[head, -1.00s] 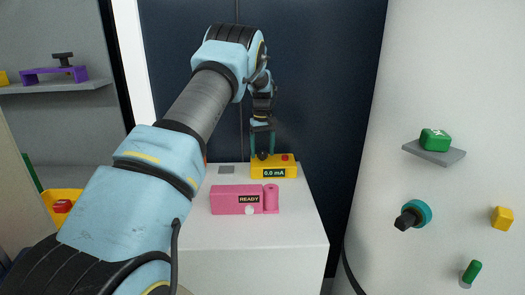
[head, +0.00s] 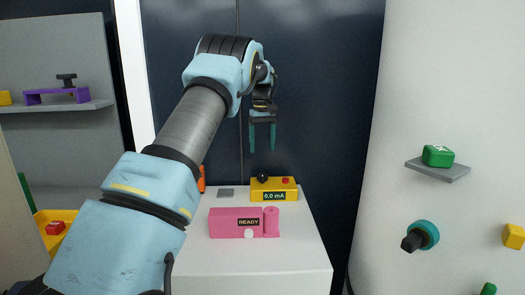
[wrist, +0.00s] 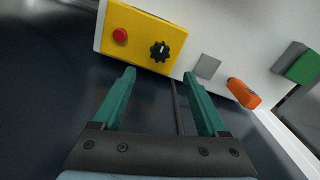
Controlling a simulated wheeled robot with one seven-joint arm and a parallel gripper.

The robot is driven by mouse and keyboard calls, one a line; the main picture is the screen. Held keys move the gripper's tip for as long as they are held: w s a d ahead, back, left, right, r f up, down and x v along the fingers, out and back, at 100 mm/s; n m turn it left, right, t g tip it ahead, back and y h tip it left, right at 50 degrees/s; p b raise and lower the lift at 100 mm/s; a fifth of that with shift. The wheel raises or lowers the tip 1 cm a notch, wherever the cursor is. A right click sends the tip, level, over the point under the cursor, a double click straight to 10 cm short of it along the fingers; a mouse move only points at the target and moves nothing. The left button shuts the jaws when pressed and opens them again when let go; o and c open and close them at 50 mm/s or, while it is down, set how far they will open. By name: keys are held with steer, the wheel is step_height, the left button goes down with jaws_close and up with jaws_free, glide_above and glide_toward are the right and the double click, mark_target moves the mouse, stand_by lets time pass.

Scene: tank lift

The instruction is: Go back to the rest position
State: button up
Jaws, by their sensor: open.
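My gripper (head: 263,148) hangs in the air above the back of the white cabinet, its two teal fingers apart and empty. Below it, apart from the fingers, is a yellow box (head: 284,195) with a black knob (head: 263,178), a red button and a display reading 0.0 mA. The wrist view shows my open gripper (wrist: 162,75) with the yellow box (wrist: 137,40) beyond the fingertips, its black knob (wrist: 160,51) and red button in sight.
A pink device (head: 228,223) marked READY sits on the white cabinet (head: 215,262). A grey square (head: 226,193) and an orange object (head: 201,180) are near its back left. A wall shelf (head: 438,170) at right holds a green box (head: 438,156). A teal-and-black knob (head: 424,235) protrudes below.

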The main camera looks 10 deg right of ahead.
steer(key=s+a+f, duration=0.1)
steer(key=s+a, duration=0.4)
steer(key=a, duration=0.3)
steer(key=s+a, duration=0.4)
steer(key=a, duration=0.4)
steer(key=s+a+f, duration=0.1)
steer(key=s+a, duration=0.2)
steer(key=s, duration=0.5)
steer(key=s+a+f+m+t, duration=0.1)
steer(key=s+a+f, duration=0.1)
steer(key=s+a, duration=0.2)
steer(key=s+a+f+m, duration=0.1)
steer(key=s+a+f, duration=0.1)
steer(key=s, duration=0.9)
steer(key=shift+s+a+f+t, duration=0.15)
steer(key=shift+s+a+t, duration=0.2)
steer(key=shift+a, duration=0.5)
